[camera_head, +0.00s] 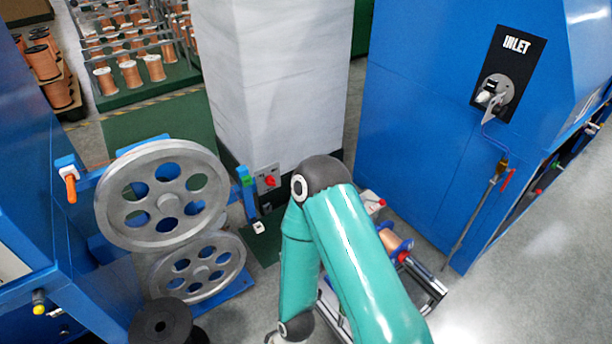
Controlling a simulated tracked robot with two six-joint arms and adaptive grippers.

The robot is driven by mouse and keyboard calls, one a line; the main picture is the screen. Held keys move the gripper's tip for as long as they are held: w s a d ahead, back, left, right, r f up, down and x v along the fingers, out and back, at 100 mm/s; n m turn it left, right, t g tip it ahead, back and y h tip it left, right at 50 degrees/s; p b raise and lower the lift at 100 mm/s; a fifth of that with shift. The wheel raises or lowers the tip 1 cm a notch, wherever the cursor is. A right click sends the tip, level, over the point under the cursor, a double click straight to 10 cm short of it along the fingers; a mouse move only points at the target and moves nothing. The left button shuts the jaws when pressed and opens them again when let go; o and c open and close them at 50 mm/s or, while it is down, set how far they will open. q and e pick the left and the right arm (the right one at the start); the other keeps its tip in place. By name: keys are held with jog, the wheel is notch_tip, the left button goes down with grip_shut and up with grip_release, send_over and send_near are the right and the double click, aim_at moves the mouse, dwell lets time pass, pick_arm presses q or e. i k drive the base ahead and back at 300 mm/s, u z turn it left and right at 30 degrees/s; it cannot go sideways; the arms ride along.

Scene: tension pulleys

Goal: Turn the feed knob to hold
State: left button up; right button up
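A red knob (270,181) sits on a small grey panel at the foot of the white column. A second red knob (380,202) shows on a pale box just right of my arm. No readable label tells which one is the feed knob, and their settings are too small to read. A teal arm of mine rises from the bottom right, bends at a dark elbow beside the grey panel, and runs down to a wrist at the bottom edge. No gripper fingers show in the view.
Two large metal pulleys (162,194) stand at left, one above the other, with a black spool (165,322) below. An orange handle (71,188) is on the left blue machine. A blue cabinet marked INLET (420,110) stands at right. A copper spool (394,243) sits behind my arm.

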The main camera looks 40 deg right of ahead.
aim_at(269, 181)
jog(key=z, duration=0.2)
jog(key=i, duration=0.85)
jog(key=u, duration=0.15)
